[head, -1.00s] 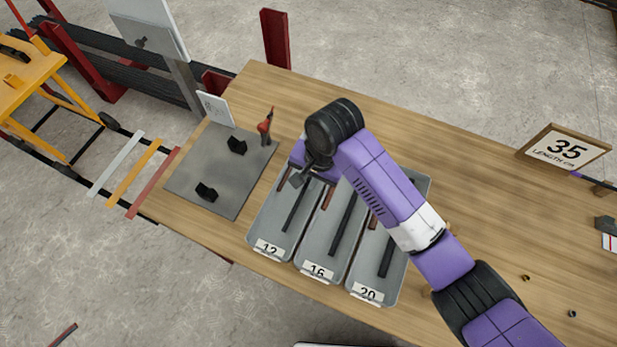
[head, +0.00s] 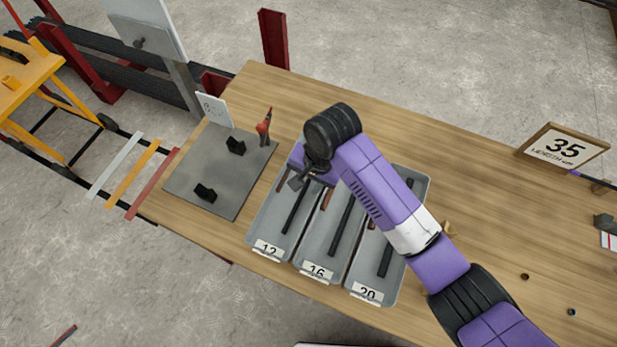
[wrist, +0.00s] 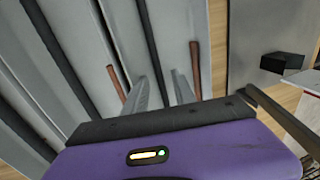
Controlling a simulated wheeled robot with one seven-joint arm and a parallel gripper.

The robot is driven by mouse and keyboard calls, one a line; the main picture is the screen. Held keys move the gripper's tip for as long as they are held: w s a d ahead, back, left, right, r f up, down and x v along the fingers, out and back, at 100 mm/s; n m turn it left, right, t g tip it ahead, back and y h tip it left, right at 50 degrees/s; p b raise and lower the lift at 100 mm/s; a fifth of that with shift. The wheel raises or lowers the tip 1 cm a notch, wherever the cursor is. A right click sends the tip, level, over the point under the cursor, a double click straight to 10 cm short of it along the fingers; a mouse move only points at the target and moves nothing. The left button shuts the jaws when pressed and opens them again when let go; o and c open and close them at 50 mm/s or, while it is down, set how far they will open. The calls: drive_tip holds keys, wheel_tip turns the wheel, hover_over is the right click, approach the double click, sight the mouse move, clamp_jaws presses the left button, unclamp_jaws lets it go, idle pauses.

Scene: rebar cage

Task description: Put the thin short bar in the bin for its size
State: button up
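Three grey bins stand side by side on the table, labelled 12 (head: 268,249), 16 (head: 316,271) and 20 (head: 367,293). Each holds a dark bar and a reddish-brown bar. In the 12 bin are a dark bar (head: 295,206) and a short reddish bar (head: 283,181); the reddish bar also shows in the wrist view (wrist: 195,68). I cannot tell which bar is the thin short one. My gripper (head: 298,182) is over the far part of the 12 bin. In the wrist view its two grey fingers (wrist: 163,88) stand apart, with no bar seen gripped between them.
A framed 35 length sign (head: 565,149) stands at the right. The table between bins and sign is mostly clear, with small round pieces (head: 525,277) near the front.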

wheel_tip(320, 180, up, 13)
drive_tip(key=d, duration=0.2)
drive_tip(key=shift+s+b, duration=0.35)
drive_tip(key=shift+s, duration=0.05)
